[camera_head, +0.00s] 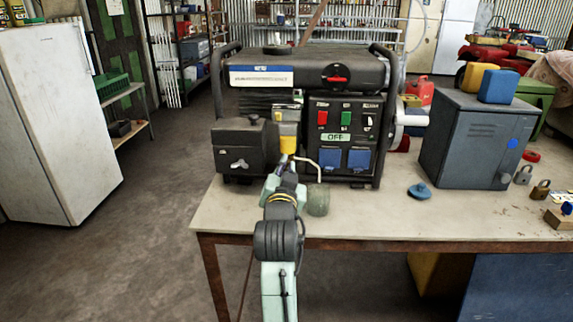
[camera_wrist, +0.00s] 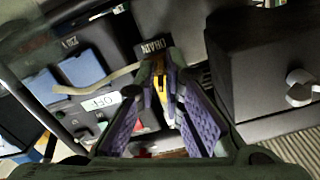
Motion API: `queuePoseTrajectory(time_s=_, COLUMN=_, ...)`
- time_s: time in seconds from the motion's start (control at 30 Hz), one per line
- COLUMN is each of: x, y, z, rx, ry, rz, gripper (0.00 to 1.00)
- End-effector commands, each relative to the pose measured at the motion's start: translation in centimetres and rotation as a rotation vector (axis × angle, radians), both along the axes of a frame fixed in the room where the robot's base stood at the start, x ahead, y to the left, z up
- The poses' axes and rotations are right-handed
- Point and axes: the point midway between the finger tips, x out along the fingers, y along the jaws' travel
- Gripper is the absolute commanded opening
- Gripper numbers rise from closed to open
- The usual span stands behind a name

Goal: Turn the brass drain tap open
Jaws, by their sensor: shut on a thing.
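The dark generator (camera_head: 300,72) stands on the workbench. The brass drain tap (camera_wrist: 161,88) shows in the wrist view just below a DRAIN label (camera_wrist: 155,49), as a small yellowish piece between my fingertips. My gripper (camera_wrist: 167,88) is shut on it, with the purple finger pads on both sides. In the head view my gripper (camera_head: 284,168) reaches the generator's front below a yellow part (camera_head: 288,143), and it hides the tap. The tap handle's exact angle cannot be told.
A pale tube (camera_head: 308,160) runs from beside the tap towards a greenish jar (camera_head: 318,200) right of my gripper. A black box (camera_head: 240,148) juts out on the left. A blue-grey cabinet (camera_head: 468,140) stands right. The bench (camera_head: 370,222) is clear in front.

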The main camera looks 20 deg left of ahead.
Motion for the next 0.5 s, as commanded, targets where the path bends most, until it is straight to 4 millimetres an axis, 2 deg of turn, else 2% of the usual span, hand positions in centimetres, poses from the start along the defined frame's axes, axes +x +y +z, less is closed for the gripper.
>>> queuePoseTrajectory(time_s=0.2, x=-0.04, y=0.07, z=0.26, rx=-0.161, ry=-0.049, rz=0.002, gripper=0.0)
queuePoseTrajectory(time_s=0.5, x=-0.07, y=0.14, z=0.2, rx=-0.299, ry=-0.089, rz=0.003, gripper=0.0)
